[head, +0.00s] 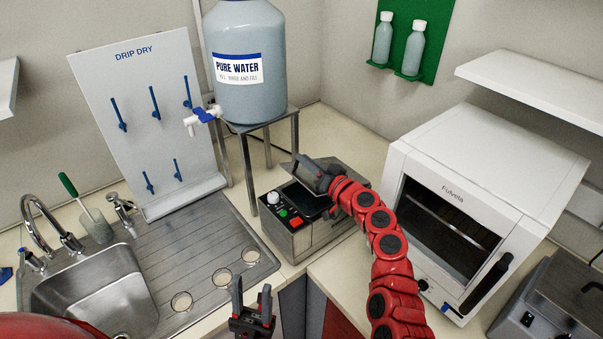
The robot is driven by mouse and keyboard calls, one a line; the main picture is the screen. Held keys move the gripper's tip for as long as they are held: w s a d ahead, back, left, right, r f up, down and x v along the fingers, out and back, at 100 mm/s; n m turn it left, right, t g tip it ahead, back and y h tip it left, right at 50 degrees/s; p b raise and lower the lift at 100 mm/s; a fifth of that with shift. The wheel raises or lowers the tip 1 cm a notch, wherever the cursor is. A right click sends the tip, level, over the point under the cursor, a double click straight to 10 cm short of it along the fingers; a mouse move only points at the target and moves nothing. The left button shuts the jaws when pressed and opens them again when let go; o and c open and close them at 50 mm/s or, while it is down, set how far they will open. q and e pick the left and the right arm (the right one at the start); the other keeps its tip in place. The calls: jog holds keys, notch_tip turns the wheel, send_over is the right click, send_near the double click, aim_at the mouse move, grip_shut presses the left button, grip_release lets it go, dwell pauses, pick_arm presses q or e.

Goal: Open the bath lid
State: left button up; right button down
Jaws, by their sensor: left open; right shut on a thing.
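The bath is a grey metal box (302,243) with a white knob, a green button and a red button on its front. Its grey lid (347,168) shows behind my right gripper and looks raised at a tilt, with a dark opening (304,198) in front. My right gripper (309,177) is shut at the lid, apparently on its handle, which the fingers hide. How far the lid is raised is hard to tell. My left gripper (252,303) is open and empty, in front of the counter's edge near the sink.
The steel sink (105,300) and its drainboard lie left of the bath. A water tank (245,85) stands on a metal stand (296,145) behind it. A white oven (470,190) stands to the right. Another grey device (555,300) is at the lower right.

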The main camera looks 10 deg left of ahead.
jog(key=shift+w+d+r+m+b, duration=0.15)
jog(key=shift+w+d+r+m, duration=0.2)
jog(key=shift+w+r+m, duration=0.25)
jog(key=shift+w+d+r+m+b, duration=0.2)
jog(key=shift+w+d+r+m, duration=0.15)
jog(key=shift+r, duration=0.4)
jog(key=shift+w+d+r+m+b, duration=0.15)
jog(key=shift+w+d+r+m, duration=0.2)
jog(key=shift+r+m, duration=0.25)
jog(key=c, duration=0.9)
grip_release()
jog(key=b+v, duration=0.5)
jog(key=v, duration=1.2)
jog(key=shift+s, duration=0.2)
jog(key=shift+d, duration=0.1)
